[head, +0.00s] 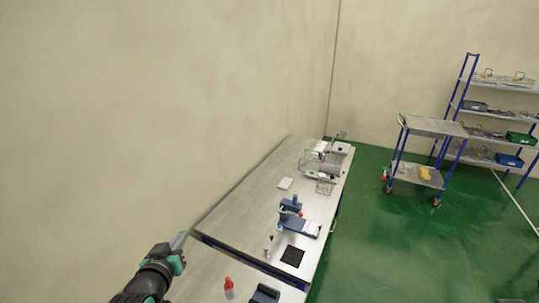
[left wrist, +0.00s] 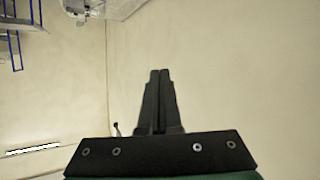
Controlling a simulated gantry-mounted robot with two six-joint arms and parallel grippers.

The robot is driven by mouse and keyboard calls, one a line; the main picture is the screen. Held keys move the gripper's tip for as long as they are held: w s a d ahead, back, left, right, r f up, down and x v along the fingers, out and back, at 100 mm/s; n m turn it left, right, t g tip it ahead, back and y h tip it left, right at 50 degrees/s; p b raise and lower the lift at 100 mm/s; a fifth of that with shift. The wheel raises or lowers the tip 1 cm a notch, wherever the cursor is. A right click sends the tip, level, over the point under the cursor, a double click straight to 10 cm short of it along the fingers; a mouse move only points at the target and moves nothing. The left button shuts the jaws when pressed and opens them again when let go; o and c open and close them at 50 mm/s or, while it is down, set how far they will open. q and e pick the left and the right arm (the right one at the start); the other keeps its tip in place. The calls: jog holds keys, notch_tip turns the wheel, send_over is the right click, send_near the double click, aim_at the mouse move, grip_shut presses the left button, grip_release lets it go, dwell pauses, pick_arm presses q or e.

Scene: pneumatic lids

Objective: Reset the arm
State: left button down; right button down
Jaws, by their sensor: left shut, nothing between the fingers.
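My left gripper (head: 181,240) is at the lower left of the head view, raised in front of the beige wall and near the left edge of the workbench. In the left wrist view its two dark fingers (left wrist: 158,75) lie side by side, shut, with nothing between them. That view shows mostly bare wall behind the fingers. My right gripper is in neither view.
A long workbench (head: 252,193) runs along the wall. On it are a red-capped bottle (head: 229,288), a blue-grey device (head: 299,224), a black square (head: 292,256) and a wire rack (head: 325,186). A cart (head: 433,127) and shelving (head: 491,115) stand on the green floor.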

pick_arm(q)
jog(key=s+d+r+m+t+h, duration=0.1)
jog(key=s+d+r+t, duration=0.15)
jog(key=r, duration=0.75)
jog(key=s+d+r+t, duration=0.2)
jog(key=s+r+t, duration=0.1)
jog(key=r, duration=0.6)
jog(key=s+d+r+m+t+h, duration=0.1)
jog(key=s+d+r+t, duration=0.15)
jog(key=r, duration=0.75)
jog(key=s+d+r+m+t+h, duration=0.1)
jog(key=s+r+t, duration=0.4)
jog(key=s+r, duration=0.7)
jog(key=s, duration=0.3)
jog(key=shift+s+m, duration=0.3)
jog(key=shift+m, duration=0.1)
jog(key=shift+r, duration=0.1)
